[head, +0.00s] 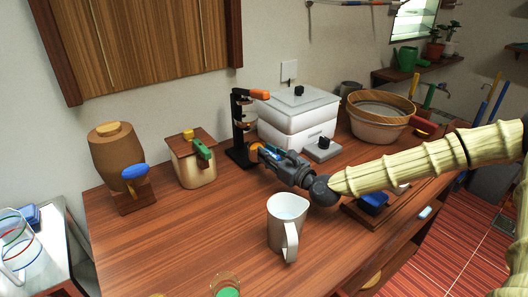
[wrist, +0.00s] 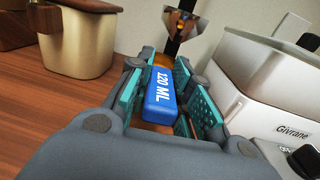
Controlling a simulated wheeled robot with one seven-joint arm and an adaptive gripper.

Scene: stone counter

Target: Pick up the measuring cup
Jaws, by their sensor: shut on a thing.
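The measuring cup has a blue handle marked "120 ML" (wrist: 159,98), which lies between my gripper's teal-padded fingers in the wrist view. My gripper (head: 268,155) is shut on this handle. In the head view, an orange-copper round part (head: 254,151) shows just past the fingertips, close to the black stand. The cup's bowl is mostly hidden by the fingers in the wrist view. I cannot tell whether the cup touches the stand.
A black stand (head: 238,130) with an orange top and copper-coloured pieces is just beyond my gripper. White stacked boxes (head: 298,118) are close on the right. A white pitcher (head: 284,225) stands in front. A wooden canister (head: 192,160) is to the left, with clear counter between.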

